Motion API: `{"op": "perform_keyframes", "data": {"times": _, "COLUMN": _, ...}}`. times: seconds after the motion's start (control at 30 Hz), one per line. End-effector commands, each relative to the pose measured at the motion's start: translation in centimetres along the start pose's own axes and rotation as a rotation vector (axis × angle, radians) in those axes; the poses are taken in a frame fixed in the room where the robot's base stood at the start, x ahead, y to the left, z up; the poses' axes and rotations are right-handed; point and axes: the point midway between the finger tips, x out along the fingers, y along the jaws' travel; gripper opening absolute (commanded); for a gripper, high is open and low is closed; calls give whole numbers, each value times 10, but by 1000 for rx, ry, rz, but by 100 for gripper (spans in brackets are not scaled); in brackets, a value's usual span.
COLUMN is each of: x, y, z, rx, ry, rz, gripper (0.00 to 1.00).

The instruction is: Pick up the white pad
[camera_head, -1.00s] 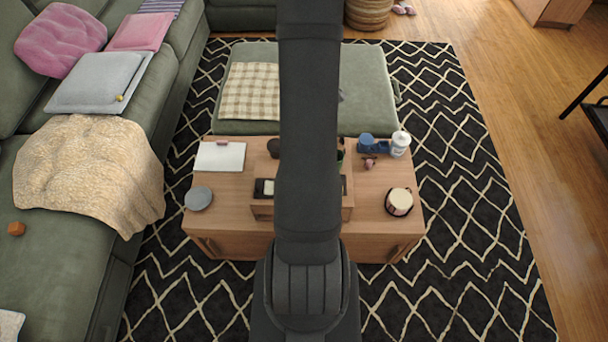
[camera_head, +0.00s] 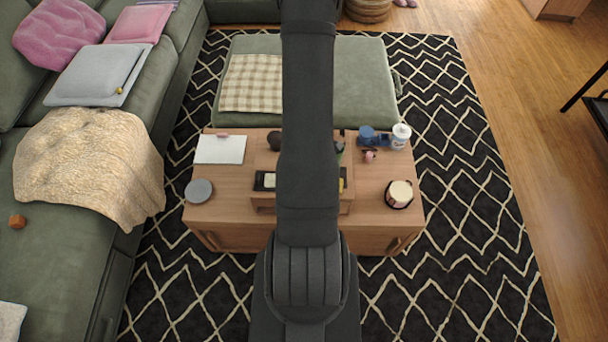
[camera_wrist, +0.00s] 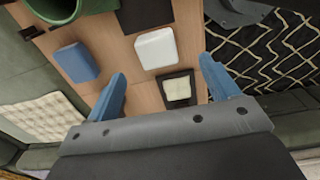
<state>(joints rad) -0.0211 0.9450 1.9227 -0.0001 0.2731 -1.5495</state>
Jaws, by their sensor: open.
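The white pad (camera_wrist: 156,48), a small rounded white block, lies on a wooden surface in the wrist view. My gripper (camera_wrist: 162,69) is open, with blue fingers spread apart and nothing held. The pad shows in the gap between the fingers, just past their tips. I cannot tell the height between them. In the head view my arm hides the gripper and this pad.
A blue block (camera_wrist: 76,62), a green cup (camera_wrist: 56,8) and a dark-framed cream piece (camera_wrist: 177,89) are near the pad. On the wooden table (camera_head: 235,223) are a white notepad (camera_head: 220,149), a grey disc (camera_head: 199,190) and a round cream-topped jar (camera_head: 399,194).

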Motion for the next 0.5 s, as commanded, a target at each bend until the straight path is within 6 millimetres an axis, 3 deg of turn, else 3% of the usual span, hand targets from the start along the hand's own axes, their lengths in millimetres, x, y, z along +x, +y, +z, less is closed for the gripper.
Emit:
{"op": "perform_keyframes", "data": {"times": 0.2, "x": 27, "y": -1, "z": 0, "rx": 0, "ry": 0, "rz": -3, "gripper": 80}}
{"op": "perform_keyframes", "data": {"times": 0.5, "x": 42, "y": 1, "z": -1, "rx": 0, "ry": 0, "rz": -2, "gripper": 80}}
